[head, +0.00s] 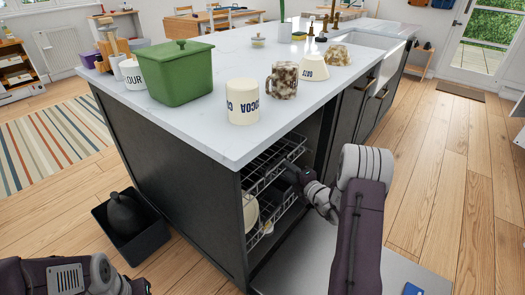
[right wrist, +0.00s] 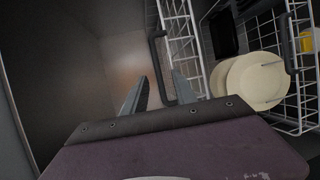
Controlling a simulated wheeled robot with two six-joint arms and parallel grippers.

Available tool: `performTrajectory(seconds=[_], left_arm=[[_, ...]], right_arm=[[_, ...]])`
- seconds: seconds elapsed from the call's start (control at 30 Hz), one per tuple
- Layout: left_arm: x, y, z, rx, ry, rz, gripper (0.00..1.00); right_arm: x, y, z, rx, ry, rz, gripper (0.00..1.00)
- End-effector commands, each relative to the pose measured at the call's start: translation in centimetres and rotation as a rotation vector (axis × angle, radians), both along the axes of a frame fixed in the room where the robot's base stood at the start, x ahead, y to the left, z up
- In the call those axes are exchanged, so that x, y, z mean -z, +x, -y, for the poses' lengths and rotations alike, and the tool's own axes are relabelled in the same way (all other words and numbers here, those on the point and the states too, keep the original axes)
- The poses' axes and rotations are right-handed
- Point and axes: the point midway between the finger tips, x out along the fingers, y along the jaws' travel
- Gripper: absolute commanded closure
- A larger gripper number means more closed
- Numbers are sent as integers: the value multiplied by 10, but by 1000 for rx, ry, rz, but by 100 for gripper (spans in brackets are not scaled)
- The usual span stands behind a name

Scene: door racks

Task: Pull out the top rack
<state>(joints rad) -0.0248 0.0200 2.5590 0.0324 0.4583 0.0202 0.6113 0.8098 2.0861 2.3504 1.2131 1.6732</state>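The top rack (head: 275,160) is a white wire basket inside the dishwasher under the counter, near its front edge. It also shows in the right wrist view (right wrist: 182,40), with a dark handle bar (right wrist: 157,68) on its front. My right gripper (head: 294,177) is at the front of the racks, its fingers hard to make out there. In the right wrist view its two fingers (right wrist: 159,76) are apart, and the handle bar appears between them, not visibly clamped. Part of my left gripper (head: 138,287) shows at the bottom edge, mostly cut off.
A lower rack (head: 284,207) holds pale plates (right wrist: 258,82). The lowered dishwasher door (head: 325,262) lies open below. The counter (head: 190,125) overhangs the racks and carries a green bin (head: 180,75) and several mugs. A black tray (head: 150,240) stands on the floor at left.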

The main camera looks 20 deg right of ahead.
Motion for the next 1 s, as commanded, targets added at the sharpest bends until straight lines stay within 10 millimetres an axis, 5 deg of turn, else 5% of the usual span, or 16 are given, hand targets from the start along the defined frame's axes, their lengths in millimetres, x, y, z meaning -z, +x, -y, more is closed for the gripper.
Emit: performTrajectory(seconds=[0.17, 0.6, 0.93, 1.0], left_arm=[[4, -1, 0, 0, 0, 0, 64], [34, -1, 0, 0, 0, -1, 64], [34, -1, 0, 0, 0, 0, 64], [34, -1, 0, 0, 0, 0, 64]], right_arm=[[3, 6, 0, 2, 1, 2, 67], [18, 82, -11, 0, -2, 0, 67], [17, 88, -12, 0, -1, -1, 67], [17, 88, -12, 0, -1, -1, 86]])
